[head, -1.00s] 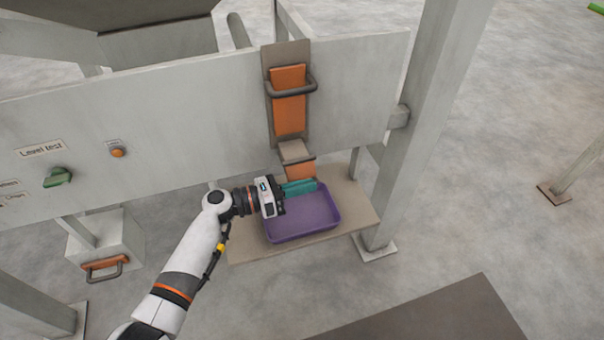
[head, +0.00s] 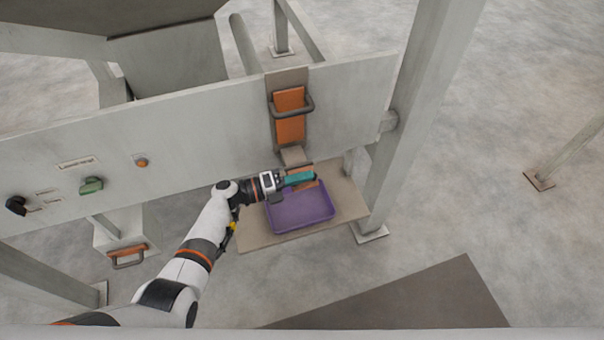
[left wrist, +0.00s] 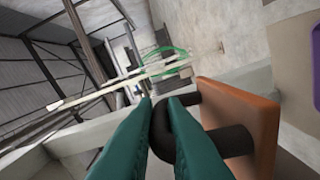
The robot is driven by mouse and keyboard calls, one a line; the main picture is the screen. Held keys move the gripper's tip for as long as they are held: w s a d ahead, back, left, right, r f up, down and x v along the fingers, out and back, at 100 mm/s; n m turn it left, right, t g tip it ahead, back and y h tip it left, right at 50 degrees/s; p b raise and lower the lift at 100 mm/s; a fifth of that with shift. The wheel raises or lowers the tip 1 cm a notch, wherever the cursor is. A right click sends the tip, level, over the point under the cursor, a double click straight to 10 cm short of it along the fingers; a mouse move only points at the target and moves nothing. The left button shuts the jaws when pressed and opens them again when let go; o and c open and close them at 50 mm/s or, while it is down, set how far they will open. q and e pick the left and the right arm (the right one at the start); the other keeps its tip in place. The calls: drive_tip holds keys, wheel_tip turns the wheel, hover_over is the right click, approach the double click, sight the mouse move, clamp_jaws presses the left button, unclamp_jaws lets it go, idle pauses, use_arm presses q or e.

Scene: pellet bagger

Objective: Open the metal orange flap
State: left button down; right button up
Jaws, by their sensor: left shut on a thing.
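The lower orange metal flap (head: 304,167) is at the mouth of the chute, just above the purple tray. In the left wrist view the orange flap (left wrist: 240,122) fills the right side, with a dark bar handle (left wrist: 163,132) on it. My left gripper (head: 300,178) has teal fingers and is in front of the flap, partly hiding it. In the left wrist view its fingers (left wrist: 158,125) are on both sides of the dark handle, shut on it. The flap's exact angle is hard to tell. My right gripper is not in view.
The purple tray (head: 301,212) sits on a beige shelf (head: 348,206) below the chute. An upper orange plate (head: 290,122) with its own handle is on the grey panel (head: 180,145). A grey post (head: 408,120) stands close on the right. Knobs and an orange button (head: 142,162) are left.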

use_arm(q)
drive_tip(key=shift+w+a+r+n+p, duration=0.1)
drive_tip(key=shift+w+r+n+p, duration=0.1)
drive_tip(key=shift+n+p, duration=0.15)
drive_tip(key=shift+s, duration=0.1)
drive_tip(key=c, duration=1.5)
unclamp_jaws()
drive_tip(key=b+v, duration=0.1)
drive_tip(key=v, duration=1.1)
drive_tip(key=shift+b, duration=0.4)
